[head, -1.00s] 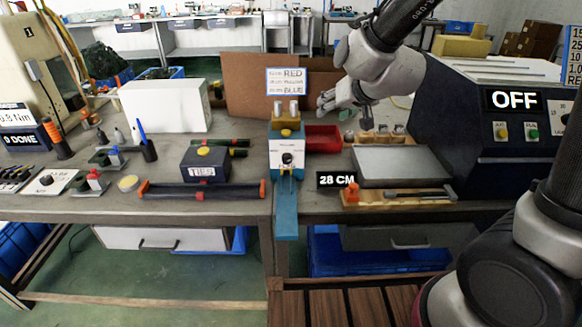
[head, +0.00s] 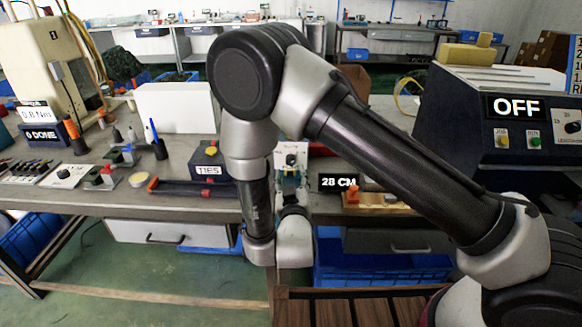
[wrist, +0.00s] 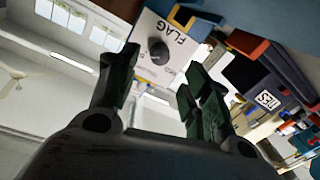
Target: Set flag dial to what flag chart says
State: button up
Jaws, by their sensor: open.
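The flag dial is a black knob on a white panel marked FLAG, seen in the wrist view (wrist: 158,51). In the head view the flag dial (head: 291,160) shows just below and behind my arm. My gripper (wrist: 161,64) is open and empty. Its two dark fingers point at the panel, and the knob appears between their tips; I cannot tell how far off it is. In the head view my gripper (head: 291,192) is partly hidden in front of the dial's box. The flag chart is hidden behind my arm now.
A dark TIES box (head: 207,163) stands left of the dial, and a 28 CM display (head: 338,183) stands right. A dark machine reading OFF (head: 515,107) is at the right. My arm covers the middle of the bench.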

aim_at(291, 163)
jog(key=w, duration=0.6)
jog(key=shift+w+a, duration=0.1)
jog(key=shift+a, duration=0.1)
jog(key=c, duration=1.1)
